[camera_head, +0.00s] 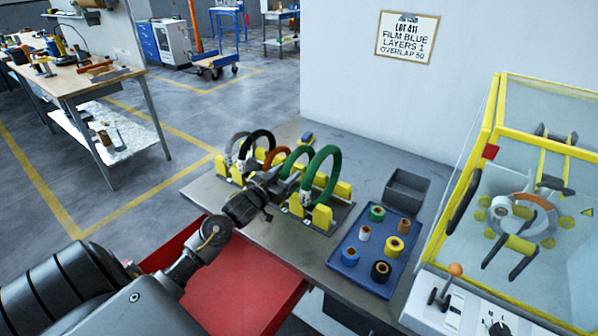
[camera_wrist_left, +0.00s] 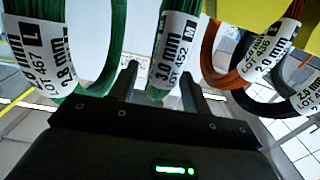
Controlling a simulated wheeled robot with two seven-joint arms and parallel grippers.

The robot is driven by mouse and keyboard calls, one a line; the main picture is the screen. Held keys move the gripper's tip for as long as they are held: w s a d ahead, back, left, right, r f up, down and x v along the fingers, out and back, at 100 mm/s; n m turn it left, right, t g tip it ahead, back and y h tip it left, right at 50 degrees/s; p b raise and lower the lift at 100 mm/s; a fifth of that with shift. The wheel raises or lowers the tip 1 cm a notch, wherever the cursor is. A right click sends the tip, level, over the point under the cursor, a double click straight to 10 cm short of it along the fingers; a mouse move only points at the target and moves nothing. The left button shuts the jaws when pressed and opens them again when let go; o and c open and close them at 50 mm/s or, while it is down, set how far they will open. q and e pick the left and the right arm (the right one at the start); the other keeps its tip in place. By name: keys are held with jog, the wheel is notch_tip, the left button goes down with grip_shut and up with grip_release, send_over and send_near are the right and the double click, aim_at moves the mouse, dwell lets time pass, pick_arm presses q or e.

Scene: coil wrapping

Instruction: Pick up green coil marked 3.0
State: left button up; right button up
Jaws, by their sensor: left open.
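The green coil marked 3.0 mm (camera_wrist_left: 160,91) hangs in the middle of the left wrist view with a white label reading LOT 452 and M. In the head view it appears to be the smaller green ring (camera_head: 284,163) on the rack, its lower part hidden by my gripper. My left gripper (camera_head: 279,187) is open at the front of the rack. In the wrist view its two fingers stand on either side of this coil's lower part; contact cannot be told. My right gripper is not in view.
A larger green coil (camera_head: 333,178) stands to the right. An orange coil (camera_head: 277,153) and black and grey coils stand to the left on yellow holders. A blue tray (camera_head: 347,255) of spools, a grey bin (camera_head: 407,188) and a yellow-framed machine (camera_head: 497,115) are further right.

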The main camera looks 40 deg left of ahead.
pick_arm(q)
jog(key=shift+w, duration=1.15)
grip_shut()
